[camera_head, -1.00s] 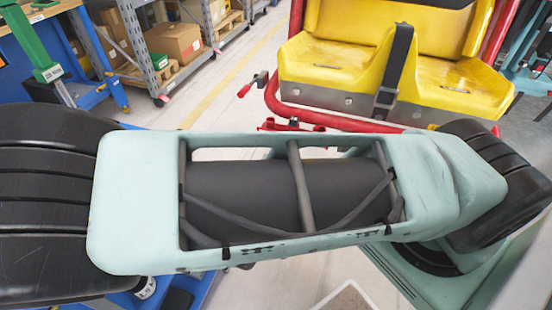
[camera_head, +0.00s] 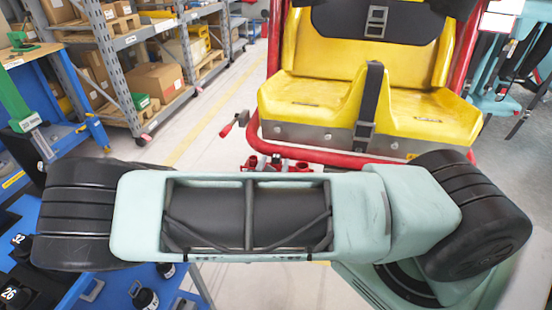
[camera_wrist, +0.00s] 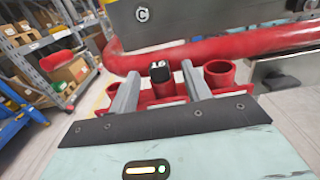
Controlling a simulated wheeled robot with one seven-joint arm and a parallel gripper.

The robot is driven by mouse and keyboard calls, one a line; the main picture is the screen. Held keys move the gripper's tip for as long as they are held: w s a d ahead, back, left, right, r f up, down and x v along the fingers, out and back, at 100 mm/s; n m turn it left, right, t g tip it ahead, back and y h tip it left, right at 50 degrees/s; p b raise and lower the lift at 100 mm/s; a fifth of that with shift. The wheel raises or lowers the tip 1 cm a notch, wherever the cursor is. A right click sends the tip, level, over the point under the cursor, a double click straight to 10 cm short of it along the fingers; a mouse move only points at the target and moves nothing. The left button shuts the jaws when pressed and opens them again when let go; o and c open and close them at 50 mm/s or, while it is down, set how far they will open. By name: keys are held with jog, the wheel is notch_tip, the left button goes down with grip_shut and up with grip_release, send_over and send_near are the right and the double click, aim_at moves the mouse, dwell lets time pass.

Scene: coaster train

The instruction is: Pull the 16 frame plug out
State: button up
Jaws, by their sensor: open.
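My gripper (camera_wrist: 160,69) is open in the wrist view, with one grey finger on each side of the plug. I cannot tell whether either finger touches it. An empty red socket (camera_wrist: 219,74) is right of the right finger. In the head view the holder (camera_head: 285,164) shows small behind my arm, and my gripper is hidden there.
The yellow seat (camera_head: 360,110) in its red frame (camera_head: 330,157) stands behind the holder. A red-tipped lever (camera_head: 234,124) sticks out at its left. A blue bench (camera_head: 120,290) with black numbered blocks is at lower left. Shelves (camera_head: 120,40) stand farther back, with clear floor between.

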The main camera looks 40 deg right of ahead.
jog(key=shift+x, duration=1.35)
grip_shut()
